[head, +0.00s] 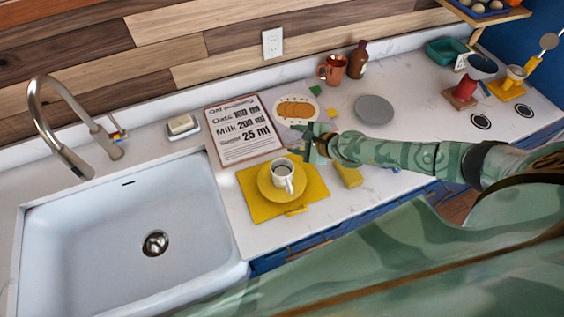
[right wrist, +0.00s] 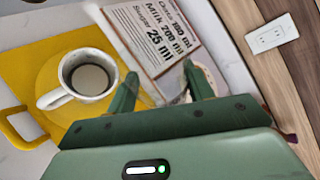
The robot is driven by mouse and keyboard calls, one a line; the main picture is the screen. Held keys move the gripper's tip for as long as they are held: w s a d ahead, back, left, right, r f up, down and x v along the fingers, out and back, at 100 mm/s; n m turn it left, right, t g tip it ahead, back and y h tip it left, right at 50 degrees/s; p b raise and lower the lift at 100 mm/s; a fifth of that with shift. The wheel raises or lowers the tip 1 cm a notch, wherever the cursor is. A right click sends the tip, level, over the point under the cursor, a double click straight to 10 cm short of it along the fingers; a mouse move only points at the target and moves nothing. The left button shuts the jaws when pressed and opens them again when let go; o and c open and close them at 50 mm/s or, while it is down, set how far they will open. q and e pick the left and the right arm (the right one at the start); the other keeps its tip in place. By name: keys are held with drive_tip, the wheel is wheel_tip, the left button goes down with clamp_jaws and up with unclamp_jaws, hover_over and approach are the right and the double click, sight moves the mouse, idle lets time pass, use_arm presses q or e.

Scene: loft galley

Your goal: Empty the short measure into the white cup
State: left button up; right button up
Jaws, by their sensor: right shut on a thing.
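The white cup (head: 282,177) stands upright on a yellow saucer (head: 264,190), on a yellow tray (head: 257,209). In the right wrist view the cup (right wrist: 86,77) shows a greyish level inside, and its handle points left. My right gripper (head: 309,147) is just beyond and right of the cup, above the counter. In the right wrist view its fingers (right wrist: 164,92) stand apart around a faint, clear thing, likely the short measure (right wrist: 170,97). Its outline and contents are hard to make out. My left gripper is out of view.
A printed recipe card (head: 240,130) lies behind the tray, beside a plate of cookies (head: 296,109). A yellow sponge-like block (head: 348,175) lies under my right arm. The sink (head: 130,235) is left. A grey plate (head: 374,109), copper mug (head: 332,70) and brown bottle (head: 358,60) stand farther back.

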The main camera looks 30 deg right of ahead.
drive_tip(key=f+m+y+b, duration=0.1)
drive_tip(key=f+b, duration=0.1)
drive_tip(key=b, duration=0.1)
drive_tip(key=w+d+f+b, duration=0.1)
drive_tip(key=f+b, duration=0.2)
drive_tip(key=d+f+m+y+b, duration=0.1)
drive_tip(key=f+b, duration=0.1)
drive_tip(key=b, duration=0.2)
drive_tip(key=shift+w+d+f+m+g+y, duration=0.15)
drive_tip(key=shift+f+m+g+y, duration=0.15)
drive_tip(key=shift+f+g, duration=0.1)
drive_tip(key=b, duration=0.2)
drive_tip(key=d+m+y+b, duration=0.1)
drive_tip(key=b, duration=0.1)
drive_tip(key=shift+w+d+f+m+g+y, duration=0.25)
drive_tip(key=shift+w+f+m+g+y, duration=0.05)
drive_tip(key=shift+w, duration=0.05)
drive_tip(key=shift+w+d+m+y+b, duration=0.15)
drive_tip(key=shift+m+y+b, duration=0.15)
drive_tip(key=shift+b, duration=0.5)
drive_tip(key=shift+r, duration=0.1)
